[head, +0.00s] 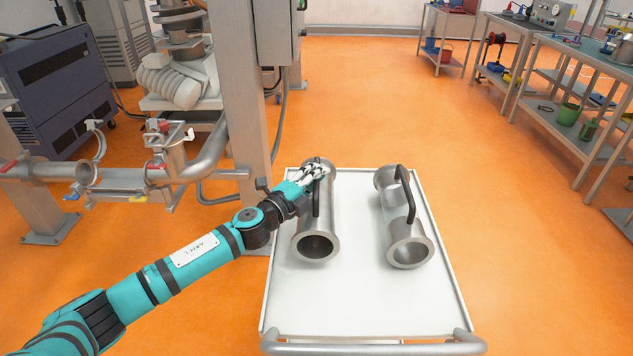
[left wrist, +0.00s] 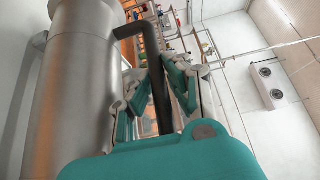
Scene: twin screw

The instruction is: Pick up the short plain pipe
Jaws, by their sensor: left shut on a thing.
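The short plain pipe (head: 329,212) is a grey metal tube with flanged ends and a dark handle (head: 316,205) along its top. It lies on the left half of the white cart top. My left gripper (head: 312,174) reaches it from the left and is shut on the handle near its far end. In the left wrist view, the dark handle (left wrist: 158,85) runs between the fingers, and the pipe body (left wrist: 75,90) fills the left side. The fingers hide part of the handle. I cannot tell whether the pipe is lifted. My right gripper is not in view.
A second flanged pipe (head: 396,212) with a dark handle lies to the right on the cart (head: 365,305). A metal post (head: 248,100) and pipework (head: 160,175) stand close on the left. Workbenches (head: 590,90) stand at the right. Orange floor (head: 400,110) lies open behind.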

